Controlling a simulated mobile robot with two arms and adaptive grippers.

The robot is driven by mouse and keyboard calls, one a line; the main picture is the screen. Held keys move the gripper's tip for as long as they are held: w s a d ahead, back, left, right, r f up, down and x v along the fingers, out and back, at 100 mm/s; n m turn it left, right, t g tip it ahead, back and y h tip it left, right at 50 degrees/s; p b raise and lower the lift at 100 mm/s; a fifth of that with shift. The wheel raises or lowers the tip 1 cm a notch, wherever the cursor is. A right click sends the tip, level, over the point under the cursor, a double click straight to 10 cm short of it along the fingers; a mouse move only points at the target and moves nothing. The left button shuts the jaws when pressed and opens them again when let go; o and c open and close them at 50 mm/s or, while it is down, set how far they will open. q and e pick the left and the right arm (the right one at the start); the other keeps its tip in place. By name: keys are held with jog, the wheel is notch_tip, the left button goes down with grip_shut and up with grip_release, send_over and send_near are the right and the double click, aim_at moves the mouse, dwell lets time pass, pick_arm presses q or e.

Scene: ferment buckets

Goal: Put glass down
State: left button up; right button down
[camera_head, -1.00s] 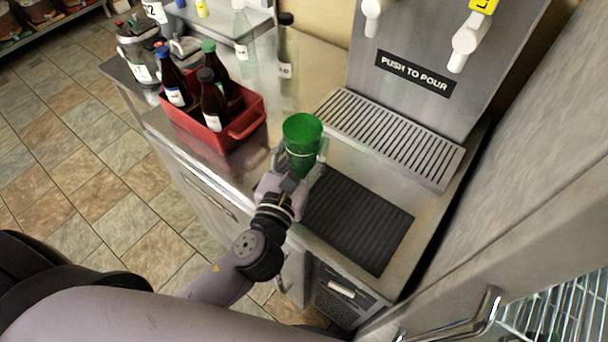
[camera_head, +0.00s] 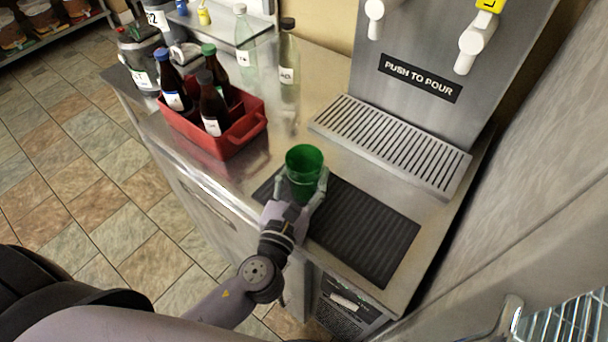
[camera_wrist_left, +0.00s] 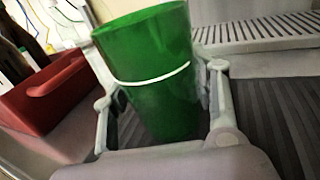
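The green glass (camera_head: 304,175) is upright at the left end of the dark ribbed mat (camera_head: 365,235) on the metal counter. I cannot tell for certain whether its base touches the mat. My left gripper (camera_head: 301,184) has one finger on each side of the glass and appears shut on it. The left wrist view shows the glass (camera_wrist_left: 158,80), with a white line around it, between the two fingers (camera_wrist_left: 163,88). Its base is partly hidden by the gripper. My right gripper is not in view.
A red crate (camera_head: 232,140) with several brown bottles stands left of the glass. Two clear bottles (camera_head: 289,65) stand behind. A dispenser (camera_head: 420,75) with a drip grate (camera_head: 390,145) is at the back right. The mat's right part is clear.

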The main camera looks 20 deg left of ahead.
pick_arm(q)
jog(key=o, duration=0.5)
jog(key=shift+c, duration=0.2)
jog(key=shift+r, duration=0.3)
jog(key=s+b, duration=0.1)
jog(key=s, duration=0.2)
jog(key=s+b, duration=0.1)
jog(key=s, duration=0.3)
jog(key=s+b, duration=0.1)
jog(key=s, duration=0.2)
jog(key=shift+s+a+f, duration=0.1)
jog(key=shift+s+f, duration=0.2)
jog(key=shift+s+r+b, duration=0.2)
jog(key=shift+s+b, duration=0.2)
jog(key=shift+s, duration=0.35)
